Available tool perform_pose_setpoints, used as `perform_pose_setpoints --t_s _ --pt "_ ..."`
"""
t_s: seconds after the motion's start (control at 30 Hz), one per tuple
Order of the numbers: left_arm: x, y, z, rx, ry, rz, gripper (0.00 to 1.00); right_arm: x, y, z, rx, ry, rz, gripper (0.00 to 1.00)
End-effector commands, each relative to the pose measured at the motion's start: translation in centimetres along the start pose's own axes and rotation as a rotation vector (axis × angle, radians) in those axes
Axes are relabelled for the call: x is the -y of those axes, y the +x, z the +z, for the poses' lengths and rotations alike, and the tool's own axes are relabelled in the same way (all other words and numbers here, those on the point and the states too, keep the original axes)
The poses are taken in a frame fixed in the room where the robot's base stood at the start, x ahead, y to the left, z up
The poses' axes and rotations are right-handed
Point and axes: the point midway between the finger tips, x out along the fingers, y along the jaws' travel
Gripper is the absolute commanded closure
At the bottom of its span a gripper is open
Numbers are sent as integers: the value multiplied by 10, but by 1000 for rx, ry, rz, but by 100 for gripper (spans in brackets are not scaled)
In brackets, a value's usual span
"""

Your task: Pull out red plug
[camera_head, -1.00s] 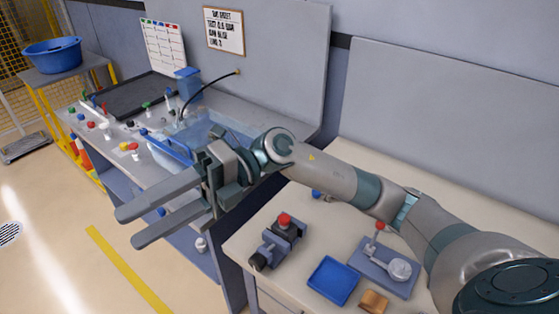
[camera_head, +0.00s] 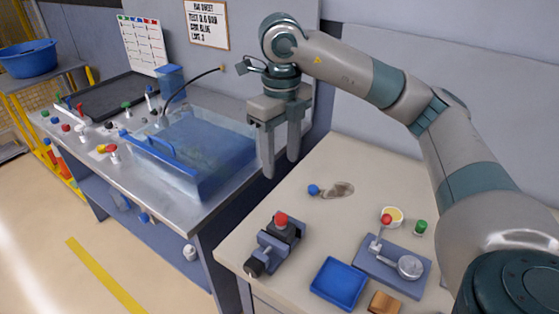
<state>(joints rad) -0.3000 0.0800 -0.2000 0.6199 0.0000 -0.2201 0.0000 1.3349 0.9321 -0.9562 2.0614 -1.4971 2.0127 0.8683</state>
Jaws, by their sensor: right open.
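A red round-topped piece (camera_head: 281,218) stands upright in a dark grey block fixture (camera_head: 279,241) at the left front of the beige bench. A second red knob (camera_head: 386,219) tops a thin lever on a blue-grey plate fixture (camera_head: 392,262) further right. I cannot tell from the frame which one is the red plug. My right gripper (camera_head: 281,167) hangs fingers-down above the back left of the bench. It is open and empty, higher than the block fixture and apart from it. My left gripper is out of view.
A blue tray (camera_head: 338,283) and a wooden block (camera_head: 384,302) lie at the bench front. A blue knob (camera_head: 313,190), a yellow-filled cup (camera_head: 393,213) and a green-capped piece (camera_head: 420,227) stand behind.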

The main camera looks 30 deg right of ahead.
Motion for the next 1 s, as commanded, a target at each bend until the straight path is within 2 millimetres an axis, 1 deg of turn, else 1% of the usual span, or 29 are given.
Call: perform_pose_setpoints --t_s 0.27,0.47,0.67,1.0 --pt "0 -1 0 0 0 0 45 -1 0 0 0 -2 3 52" --pt "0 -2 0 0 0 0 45 -1 5 0 -1 -2 4 52" --pt "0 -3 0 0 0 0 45 -1 19 0 -2 -2 5 52" --pt "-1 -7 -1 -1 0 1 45 -2 55 0 -3 -3 5 52"
